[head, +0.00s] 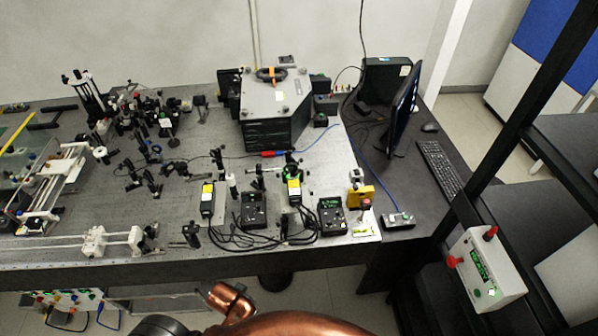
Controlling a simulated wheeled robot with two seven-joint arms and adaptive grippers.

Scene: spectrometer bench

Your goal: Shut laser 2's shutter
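Two black laser-like modules with yellow labels stand near the front of the optical bench. The left module (207,201) and the right module (292,189) have dark controller boxes beside them. The left controller box (253,211) sits between the modules, and the right controller box (332,217) shows a green display. I cannot read which module is laser 2, and its shutter is too small to make out. Neither gripper is in view; only copper-coloured parts of my own body show at the bottom edge.
A large grey instrument box (270,105) stands at the back. Black cables (240,240) lie along the front. A monitor (403,108) and keyboard (440,168) are at right.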

